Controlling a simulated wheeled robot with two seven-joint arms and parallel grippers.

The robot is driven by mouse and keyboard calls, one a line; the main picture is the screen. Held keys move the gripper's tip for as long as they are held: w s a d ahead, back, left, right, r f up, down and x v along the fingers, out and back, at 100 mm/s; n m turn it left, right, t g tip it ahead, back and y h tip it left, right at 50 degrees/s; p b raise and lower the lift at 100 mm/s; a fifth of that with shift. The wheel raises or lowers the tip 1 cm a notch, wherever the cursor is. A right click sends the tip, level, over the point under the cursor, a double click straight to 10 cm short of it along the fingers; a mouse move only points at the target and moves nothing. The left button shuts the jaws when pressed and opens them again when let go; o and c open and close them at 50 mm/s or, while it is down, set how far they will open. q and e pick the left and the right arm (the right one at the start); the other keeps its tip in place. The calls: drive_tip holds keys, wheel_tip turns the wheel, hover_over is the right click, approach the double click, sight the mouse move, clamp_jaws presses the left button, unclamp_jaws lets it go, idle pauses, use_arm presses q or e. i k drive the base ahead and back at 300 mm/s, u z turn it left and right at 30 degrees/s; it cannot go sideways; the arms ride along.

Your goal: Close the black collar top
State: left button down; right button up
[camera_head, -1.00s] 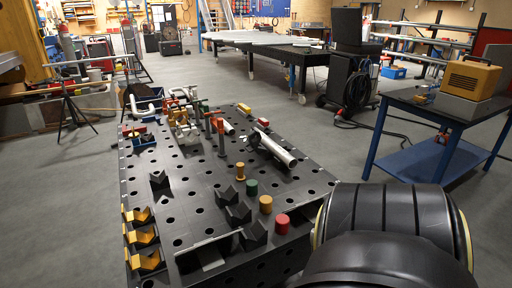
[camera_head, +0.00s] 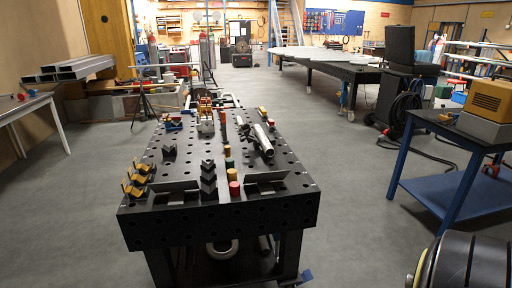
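I cannot make out a black collar or its top for certain. The black perforated welding table (camera_head: 285,211) stands ahead of me. A silver pipe (camera_head: 262,138) lies tilted in a dark holder on the right half of the table. Toward the far end are red uprights and a pale fixture (camera_head: 205,127), too small to read in detail. Neither gripper is in view.
A red cylinder (camera_head: 234,188) stands near the front. A blue-framed bench (camera_head: 452,190) with a yellow box (camera_head: 492,100) is at right. Open grey floor lies on both sides of the table.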

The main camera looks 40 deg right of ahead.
sight(245, 127)
drive_tip(key=z, duration=1.75)
